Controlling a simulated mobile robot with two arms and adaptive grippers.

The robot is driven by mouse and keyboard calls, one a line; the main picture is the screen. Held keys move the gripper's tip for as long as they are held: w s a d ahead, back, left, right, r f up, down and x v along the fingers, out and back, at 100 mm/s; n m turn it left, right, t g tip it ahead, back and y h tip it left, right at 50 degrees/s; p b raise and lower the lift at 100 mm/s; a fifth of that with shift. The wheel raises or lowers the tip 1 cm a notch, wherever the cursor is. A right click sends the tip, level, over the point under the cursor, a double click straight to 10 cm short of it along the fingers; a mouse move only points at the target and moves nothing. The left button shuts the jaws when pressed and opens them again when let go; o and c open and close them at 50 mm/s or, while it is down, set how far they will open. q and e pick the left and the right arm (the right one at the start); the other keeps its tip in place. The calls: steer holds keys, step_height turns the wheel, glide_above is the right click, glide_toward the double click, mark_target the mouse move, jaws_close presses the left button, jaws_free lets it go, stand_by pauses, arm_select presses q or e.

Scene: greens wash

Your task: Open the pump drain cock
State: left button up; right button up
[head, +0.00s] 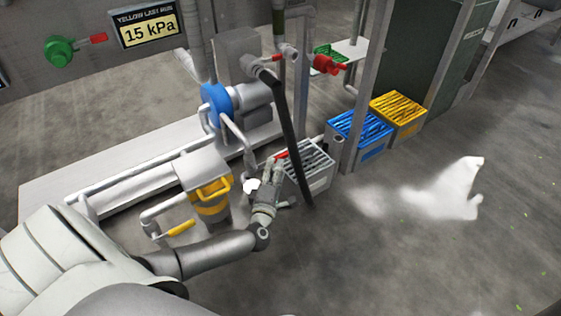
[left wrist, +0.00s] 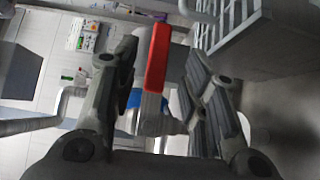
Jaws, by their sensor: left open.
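The small red lever (head: 281,155) of a cock shows just beyond my left gripper (head: 273,168) in the head view, low beside the blue pump (head: 216,104). In the left wrist view the red lever (left wrist: 158,58) stands upright in the picture, between the two spread fingers of the left gripper (left wrist: 160,75). A gap shows on each side of it, so the fingers look apart from it. The lever joins a pale metal stem (left wrist: 152,107), with blue behind. My right gripper is in neither view.
A grey crate (head: 318,181) stands close right of the gripper, with a dark hose (head: 290,135) hanging in front. A yellow-banded strainer (head: 212,207) and pipes are to the left. Blue (head: 345,145) and yellow (head: 410,130) crates stand farther right. The floor at right is mostly clear.

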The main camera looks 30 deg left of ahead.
arm_select(q)
steer(key=shift+b+x, duration=1.3)
steer(key=shift+x, duration=1.55)
jaws_close()
